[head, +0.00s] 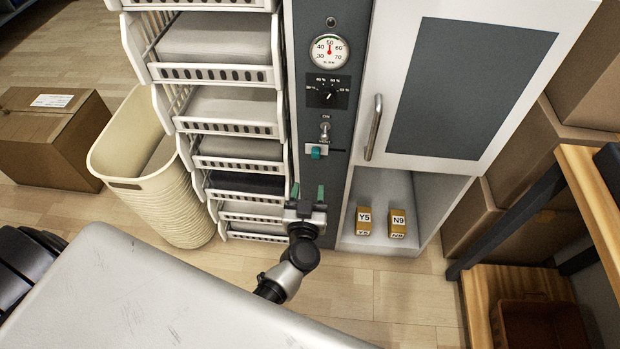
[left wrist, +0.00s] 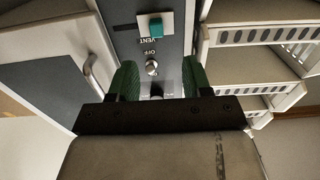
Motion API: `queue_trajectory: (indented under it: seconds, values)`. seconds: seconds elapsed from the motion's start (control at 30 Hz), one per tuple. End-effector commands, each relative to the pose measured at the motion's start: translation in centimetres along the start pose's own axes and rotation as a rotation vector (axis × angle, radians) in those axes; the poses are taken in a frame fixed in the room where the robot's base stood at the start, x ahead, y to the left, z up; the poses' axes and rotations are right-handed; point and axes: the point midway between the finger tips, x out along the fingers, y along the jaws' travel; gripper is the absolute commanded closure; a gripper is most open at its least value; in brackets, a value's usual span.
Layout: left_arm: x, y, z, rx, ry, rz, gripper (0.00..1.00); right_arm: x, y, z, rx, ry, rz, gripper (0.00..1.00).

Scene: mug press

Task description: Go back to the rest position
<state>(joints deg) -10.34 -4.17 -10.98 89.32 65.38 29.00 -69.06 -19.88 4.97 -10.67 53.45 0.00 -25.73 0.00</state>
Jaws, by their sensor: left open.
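My left gripper (head: 307,191) is open, with two green fingers apart and nothing between them. In the head view it is in front of the lower part of the dark control panel (head: 337,180), below the teal button (head: 316,152) and the toggle switch (head: 325,132). In the left wrist view my left gripper (left wrist: 158,78) shows both green fingers, with the toggle switch (left wrist: 152,67) seen in the gap and the teal button (left wrist: 155,27) beyond. Whether the fingers touch the panel cannot be told. My right gripper is not in view.
A white rack of trays (head: 225,128) stands left of the panel. A cabinet door with a handle (head: 373,127) is to the right, above two labelled boxes, Y5 (head: 364,219) and N9 (head: 398,222). A cream bin (head: 137,185) and a cardboard box (head: 45,140) stand left.

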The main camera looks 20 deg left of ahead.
Motion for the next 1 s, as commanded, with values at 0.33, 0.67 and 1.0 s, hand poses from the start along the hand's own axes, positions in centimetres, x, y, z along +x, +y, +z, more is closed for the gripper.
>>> queue_trajectory:
  seconds: [0.33, 0.67, 1.0]
  values:
    - [-0.2, 0.0, 0.0, 0.0, 0.001, 0.0, 0.51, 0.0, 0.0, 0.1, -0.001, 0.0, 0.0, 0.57]
    - [-0.8, 0.3, 1.3, 0.022, -0.037, 0.046, 0.51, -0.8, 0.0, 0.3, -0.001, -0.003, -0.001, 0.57]
    - [-14.3, -1.6, 17.7, 0.178, -0.64, 0.424, 0.51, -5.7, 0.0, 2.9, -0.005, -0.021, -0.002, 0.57]
